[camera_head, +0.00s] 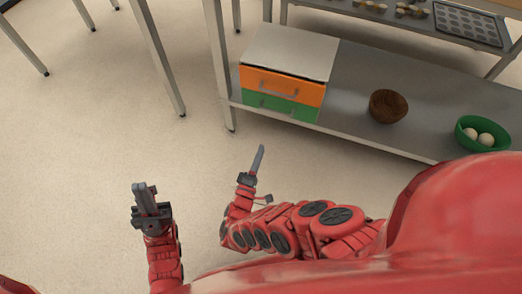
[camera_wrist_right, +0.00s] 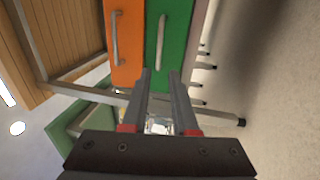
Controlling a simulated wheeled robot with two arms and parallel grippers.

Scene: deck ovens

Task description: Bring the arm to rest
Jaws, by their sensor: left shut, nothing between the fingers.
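My left gripper (camera_head: 146,196) is in the lower left of the head view, above the bare floor. Its fingers are together with nothing between them. My right gripper (camera_head: 259,158) is right of it, also over the floor, in front of the shelf unit. From the head it shows edge-on. In the right wrist view the right gripper's two fingers (camera_wrist_right: 160,72) stand apart with a gap between them, and no held object shows. Both grippers are clear of the furniture in the head view.
A metal shelf (camera_head: 350,95) holds a drawer box with an orange drawer (camera_head: 283,86) and a green drawer (camera_head: 280,105). Also on it are a brown basket (camera_head: 388,106) and a green bowl (camera_head: 465,140) with two pale round things. Metal table legs (camera_head: 160,60) stand at upper left. Open floor lies left.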

